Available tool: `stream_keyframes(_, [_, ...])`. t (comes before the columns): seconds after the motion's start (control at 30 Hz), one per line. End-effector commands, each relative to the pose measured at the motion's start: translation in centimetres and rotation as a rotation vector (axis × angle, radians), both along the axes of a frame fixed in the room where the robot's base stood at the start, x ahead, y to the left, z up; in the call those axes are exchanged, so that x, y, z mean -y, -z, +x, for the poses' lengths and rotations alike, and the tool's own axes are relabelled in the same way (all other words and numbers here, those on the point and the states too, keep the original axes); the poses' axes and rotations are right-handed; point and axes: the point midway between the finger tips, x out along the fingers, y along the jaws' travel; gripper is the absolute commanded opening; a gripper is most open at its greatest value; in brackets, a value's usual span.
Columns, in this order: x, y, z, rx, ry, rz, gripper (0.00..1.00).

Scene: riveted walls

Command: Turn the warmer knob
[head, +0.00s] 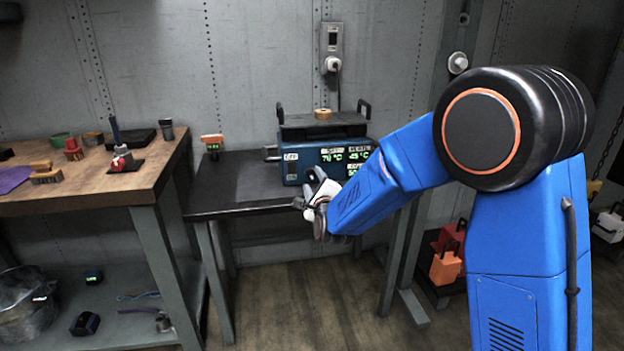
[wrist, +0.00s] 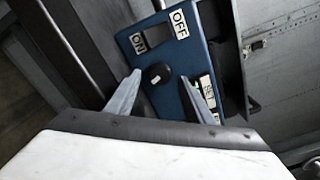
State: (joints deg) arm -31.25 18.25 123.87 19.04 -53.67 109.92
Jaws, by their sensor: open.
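The warmer (head: 308,168) is a blue box with lit green displays on its front. It stands on the dark table against the wall. The warmer knob (wrist: 157,75) is round and black with a light mark, on the blue panel near the ON and OFF labels. In the wrist view my gripper (wrist: 163,86) is open, with one finger on each side of the knob. I cannot tell whether the fingers touch it. In the head view my gripper (head: 318,205) is in front of the warmer and the knob is hidden.
The dark table (head: 235,185) has bare room left of the warmer. A small orange-topped device (head: 212,142) stands at its back left. A wooden workbench (head: 130,186) with several tools stands at the left. A socket with a plug (head: 333,62) is on the wall above.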

Motion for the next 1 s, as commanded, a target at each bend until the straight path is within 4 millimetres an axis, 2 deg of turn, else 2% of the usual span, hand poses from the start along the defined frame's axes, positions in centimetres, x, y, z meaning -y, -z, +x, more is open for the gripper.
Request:
stream_keyframes(0.2, [-0.5, 0.0, 1.9, 0.000, 0.000, -0.001, 0.48])
stream_keyframes(0.57, [-0.6, 0.0, 2.2, 0.000, 0.000, -0.001, 0.48])
stream_keyframes(0.73, [-0.6, 0.0, 2.2, 0.000, 0.000, -0.001, 0.07])
stream_keyframes(1.0, [-0.6, 0.0, 2.2, 0.004, 0.000, -0.015, 0.07])
